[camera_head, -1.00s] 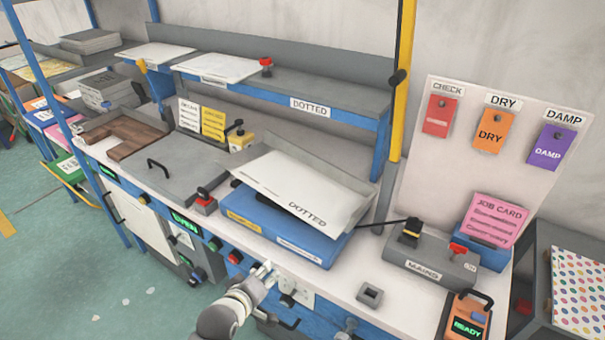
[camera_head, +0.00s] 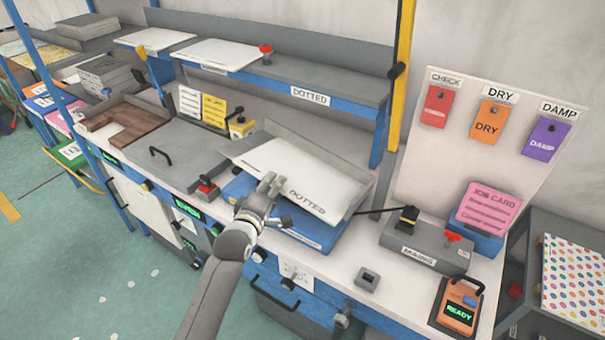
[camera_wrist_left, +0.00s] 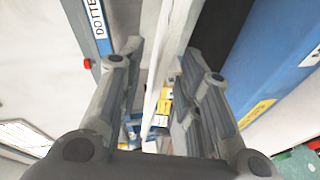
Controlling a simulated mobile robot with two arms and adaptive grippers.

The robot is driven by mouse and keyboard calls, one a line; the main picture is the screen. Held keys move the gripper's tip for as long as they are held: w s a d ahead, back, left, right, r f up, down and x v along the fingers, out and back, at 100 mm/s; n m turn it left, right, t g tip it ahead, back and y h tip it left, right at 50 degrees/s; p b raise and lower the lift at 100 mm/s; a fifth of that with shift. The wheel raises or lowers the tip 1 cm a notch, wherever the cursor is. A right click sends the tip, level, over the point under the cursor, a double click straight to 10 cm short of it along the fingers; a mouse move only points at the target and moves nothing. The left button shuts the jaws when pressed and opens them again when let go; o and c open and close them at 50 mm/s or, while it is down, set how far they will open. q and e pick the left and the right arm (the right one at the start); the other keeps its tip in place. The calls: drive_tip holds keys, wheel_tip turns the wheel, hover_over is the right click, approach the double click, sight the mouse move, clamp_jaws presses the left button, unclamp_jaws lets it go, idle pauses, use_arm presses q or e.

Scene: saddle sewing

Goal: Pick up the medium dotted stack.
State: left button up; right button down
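A white stack (camera_head: 300,175) marked DOTTED lies tilted on a grey tray (camera_head: 272,133) above a blue base (camera_head: 238,187) on the bench. Its size against other stacks is hard to judge. My left gripper (camera_head: 270,183) is at the front edge of the stack, near the printed word, and covers part of that edge. In the left wrist view the fingers (camera_wrist_left: 157,62) are apart, with a thin pale edge between them and the blue base to the right. I cannot tell whether they touch it. My right gripper is not in view.
Behind is a shelf (camera_head: 345,92) labelled DOTTED, with white sheets (camera_head: 215,53) on it. A MAINS switch box (camera_head: 425,245), a pink job card (camera_head: 487,208) and an orange READY device (camera_head: 458,305) stand to the right. A grey lidded panel (camera_head: 175,155) lies left.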

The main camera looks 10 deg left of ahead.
sight(302, 175)
use_arm(q)
drive_tip(key=shift+w+f+p, duration=0.2)
drive_tip(key=shift+w+p, duration=0.1)
drive_tip(key=shift+w, duration=0.85)
drive_tip(key=shift+w+f+p, duration=0.2)
drive_tip(key=shift+w+p, duration=0.1)
drive_tip(key=shift+w, duration=0.85)
clamp_jaws()
drive_tip(key=shift+r, duration=0.15)
